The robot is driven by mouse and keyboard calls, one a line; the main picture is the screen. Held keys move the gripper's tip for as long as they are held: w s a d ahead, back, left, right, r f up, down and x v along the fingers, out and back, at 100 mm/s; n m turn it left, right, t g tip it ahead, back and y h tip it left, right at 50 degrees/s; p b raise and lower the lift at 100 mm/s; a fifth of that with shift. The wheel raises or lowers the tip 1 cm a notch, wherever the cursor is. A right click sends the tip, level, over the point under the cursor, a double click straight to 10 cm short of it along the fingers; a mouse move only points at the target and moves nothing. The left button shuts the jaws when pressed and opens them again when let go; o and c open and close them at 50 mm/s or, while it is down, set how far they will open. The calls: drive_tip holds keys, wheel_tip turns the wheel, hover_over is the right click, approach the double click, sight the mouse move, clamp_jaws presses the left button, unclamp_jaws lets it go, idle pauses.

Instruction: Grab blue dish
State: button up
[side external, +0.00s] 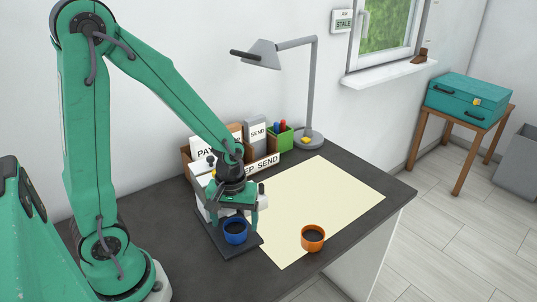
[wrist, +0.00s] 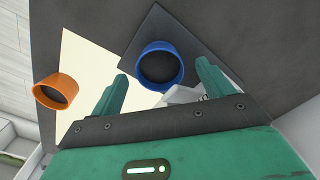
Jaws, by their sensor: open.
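The blue dish (side external: 235,231) is a small round cup-like dish with a dark inside. It sits on a dark square plate (side external: 219,241) on the desk. In the wrist view the blue dish (wrist: 160,66) lies just ahead of the fingertips, roughly centred between them. My gripper (side external: 237,212) is open and empty, pointing down just above and behind the dish. Its two green fingers also show in the wrist view (wrist: 163,76), one on each side of the gap. I cannot tell the exact height of the fingertips over the dish.
An orange dish (side external: 313,238) stands on a cream sheet (side external: 320,195) to the right. Behind my gripper are a labelled organiser (side external: 262,165), a green pen holder (side external: 281,138) and a grey lamp (side external: 312,90). A white object (wrist: 182,95) is close to the fingers. The sheet's middle is clear.

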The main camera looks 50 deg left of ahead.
drive_tip(key=shift+f, duration=1.5)
drive_tip(key=c, duration=1.1)
drive_tip(key=shift+c, duration=0.2)
drive_tip(key=shift+r, duration=0.2)
drive_tip(key=shift+r, duration=1.6)
drive_tip(key=s+d+r, duration=0.5)
drive_tip(key=d+r, duration=0.2)
drive_tip(key=d, duration=0.3)
drive_tip(key=shift+s+d+r, duration=0.15)
drive_tip(key=shift+s+r, duration=0.05)
drive_tip(key=shift+s, duration=0.05)
